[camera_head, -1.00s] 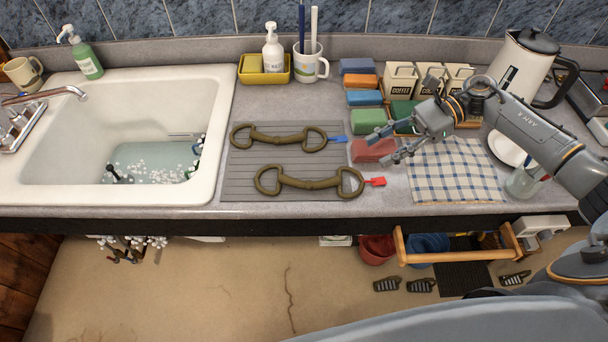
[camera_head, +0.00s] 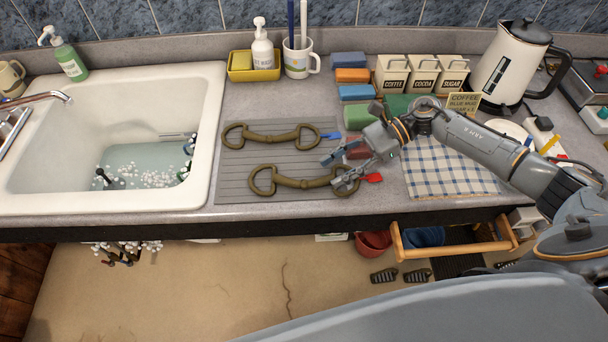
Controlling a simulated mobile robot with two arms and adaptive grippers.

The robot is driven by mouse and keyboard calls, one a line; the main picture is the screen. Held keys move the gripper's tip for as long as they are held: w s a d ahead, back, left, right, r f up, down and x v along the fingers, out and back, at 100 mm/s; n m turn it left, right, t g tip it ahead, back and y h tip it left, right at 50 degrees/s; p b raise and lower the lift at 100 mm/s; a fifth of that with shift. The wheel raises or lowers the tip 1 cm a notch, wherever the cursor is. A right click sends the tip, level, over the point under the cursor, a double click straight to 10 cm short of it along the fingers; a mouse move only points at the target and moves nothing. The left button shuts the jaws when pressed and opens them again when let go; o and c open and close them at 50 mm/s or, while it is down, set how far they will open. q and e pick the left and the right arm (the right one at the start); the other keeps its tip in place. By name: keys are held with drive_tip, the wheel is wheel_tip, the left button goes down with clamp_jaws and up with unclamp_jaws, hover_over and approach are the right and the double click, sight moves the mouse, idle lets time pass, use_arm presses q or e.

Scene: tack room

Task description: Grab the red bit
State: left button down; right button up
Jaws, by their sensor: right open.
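Two bronze bits lie on the grey ribbed mat (camera_head: 232,170) beside the sink. The nearer bit (camera_head: 300,182) has a red tag (camera_head: 372,178) at its right ring. The farther bit (camera_head: 270,137) has a blue tag (camera_head: 331,135). My right gripper (camera_head: 332,171) is open, its fingers pointing left, over the right ring of the red-tagged bit. The fingers partly cover that ring; whether they touch it I cannot tell. My left gripper is not in view.
Sponges, including a green one (camera_head: 358,116), stand behind my right gripper. A checked cloth (camera_head: 450,172) lies to its right. Canisters (camera_head: 422,75) and a kettle (camera_head: 510,65) stand at the back. The sink (camera_head: 205,150) is at left.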

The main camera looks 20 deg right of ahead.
sight(315, 181)
drive_tip(key=p+x, duration=0.1)
drive_tip(key=x, duration=0.1)
drive_tip(key=p+x, duration=0.1)
drive_tip(key=x, duration=0.1)
drive_tip(key=shift+s+r, duration=0.1)
drive_tip(key=shift+r, duration=0.15)
drive_tip(key=shift+a+f, duration=0.4)
drive_tip(key=shift+a, duration=0.15)
clamp_jaws()
